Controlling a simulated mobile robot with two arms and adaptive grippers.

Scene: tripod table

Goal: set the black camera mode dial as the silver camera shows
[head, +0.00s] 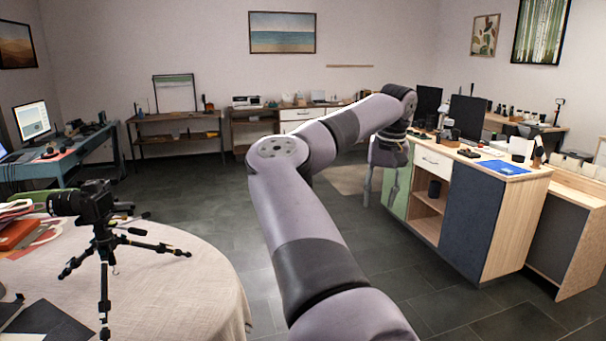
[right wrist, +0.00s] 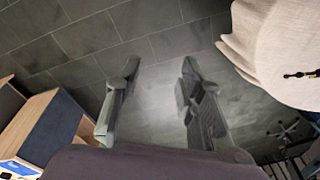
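The black camera (head: 93,203) stands on a small black tripod (head: 104,250) on the round cloth-covered table (head: 190,285) at the left of the head view. Its mode dial is too small to make out. I cannot pick out a silver camera. My right gripper (head: 379,204) hangs fingers down at the far end of my outstretched arm, well right of the table and beside the wooden counter. In the right wrist view the right gripper (right wrist: 160,66) is open and empty over the floor. My left gripper is not in view.
The wooden counter (head: 512,215) carries monitors, a blue sheet (head: 498,167) and small items. Red and white items (head: 18,232) lie beside the camera. A blue desk (head: 90,145) stands behind the table. Dark tiled floor (head: 215,205) lies open between table and counter.

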